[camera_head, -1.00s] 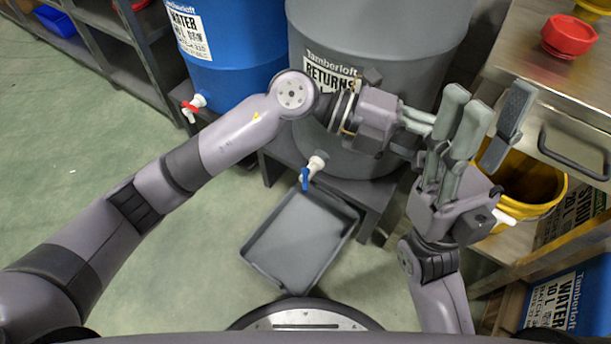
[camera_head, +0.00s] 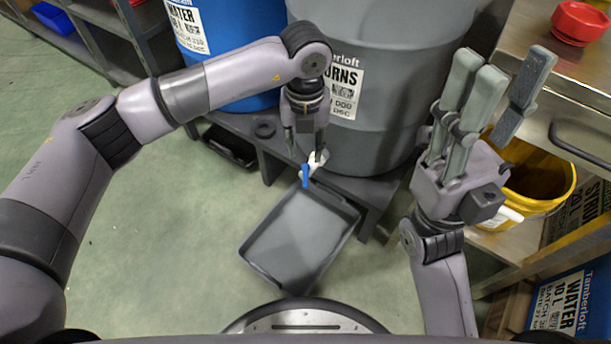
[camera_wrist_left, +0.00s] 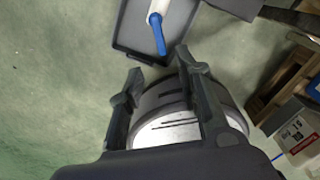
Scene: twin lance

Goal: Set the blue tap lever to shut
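The blue tap lever (camera_head: 305,175) hangs down from the white tap (camera_head: 316,160) low on the front of the grey returns barrel (camera_head: 395,110). In the left wrist view the lever (camera_wrist_left: 158,36) lies just beyond my fingertips. My left gripper (camera_head: 305,150) points down just above the tap. In its wrist view its fingers (camera_wrist_left: 160,66) are spread and empty, and the lever is not between them. Whether a finger touches the tap cannot be told. My right gripper (camera_head: 508,72) is open and empty, fingers up, in front of the steel bench.
A dark grey tray (camera_head: 300,235) lies on the floor below the tap. A blue water barrel (camera_head: 245,35) stands to the left. A yellow bucket (camera_head: 545,190) and steel bench (camera_head: 535,40) with a red object (camera_head: 580,22) are to the right. Floor at left is clear.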

